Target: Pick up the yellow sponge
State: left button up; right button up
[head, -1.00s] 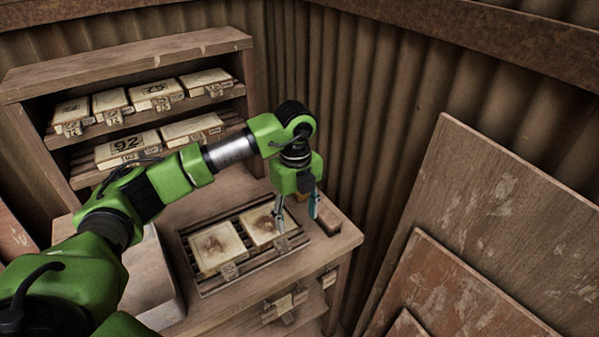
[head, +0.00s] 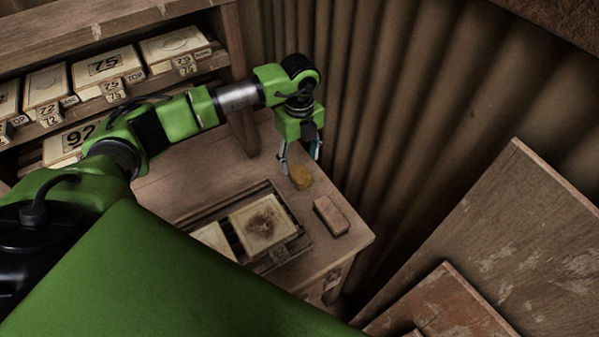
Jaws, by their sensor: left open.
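The yellow sponge (head: 301,177) lies on the wooden bench top, near its back right part by the corrugated wall. My left gripper (head: 300,163) points down just behind and above the sponge, with its two fingers apart. One finger shows to the left of the sponge's far end and the other to the right. I cannot tell whether either finger touches the sponge. The sponge's far end is partly hidden by the gripper. My right gripper is out of view.
A reddish-brown block (head: 330,216) lies just in front of the sponge. A slatted rack with tiles (head: 264,222) stands left of it. The corrugated wall (head: 400,110) rises close behind on the right. Shelves with numbered tiles (head: 105,65) are at the left; boards (head: 500,235) lean at the right.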

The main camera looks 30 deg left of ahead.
aim_at(300, 173)
pick_arm(q)
notch_tip(300, 173, down, 3)
jog(key=shift+w+f+p, duration=0.1)
jog(key=shift+p, duration=0.5)
notch_tip(300, 173, down, 4)
jog(key=shift+r+p, duration=0.25)
jog(key=shift+p, duration=0.3)
jog(key=shift+f, duration=0.2)
jog(key=c, duration=1)
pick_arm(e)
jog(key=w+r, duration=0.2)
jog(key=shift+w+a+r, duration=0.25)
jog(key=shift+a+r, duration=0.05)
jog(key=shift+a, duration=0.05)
